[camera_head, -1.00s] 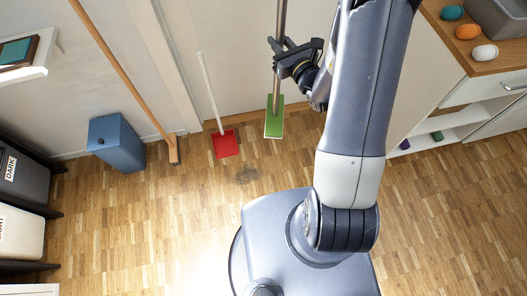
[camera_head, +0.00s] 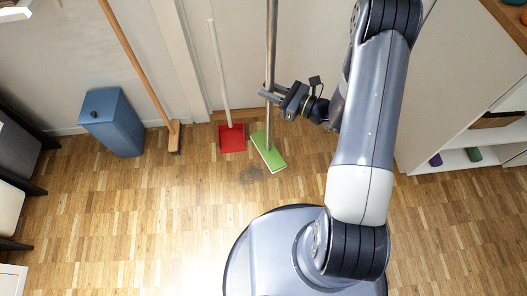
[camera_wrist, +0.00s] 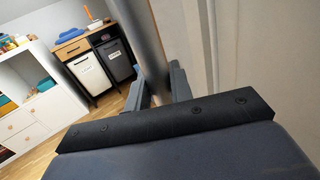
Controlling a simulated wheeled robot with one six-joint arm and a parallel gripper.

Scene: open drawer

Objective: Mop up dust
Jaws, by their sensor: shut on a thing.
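A mop with a metal pole (camera_head: 271,60) and a flat green head (camera_head: 268,150) stands near the wall. My gripper (camera_head: 272,96) is shut on the pole, well above the head. In the wrist view the pole (camera_wrist: 144,45) passes between my gripper's fingers (camera_wrist: 160,88). A dark dust patch (camera_head: 251,174) lies on the wooden floor, just below and left of the green head. The head is tilted, with its lower edge at or close to the floor; I cannot tell if it touches.
A red dustpan (camera_head: 232,138) with a white handle stands just left of the mop. A wooden broom (camera_head: 174,135) leans on the wall, beside a blue bin (camera_head: 113,122). White shelving (camera_head: 462,158) stands at right. The floor (camera_head: 130,215) at left is clear.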

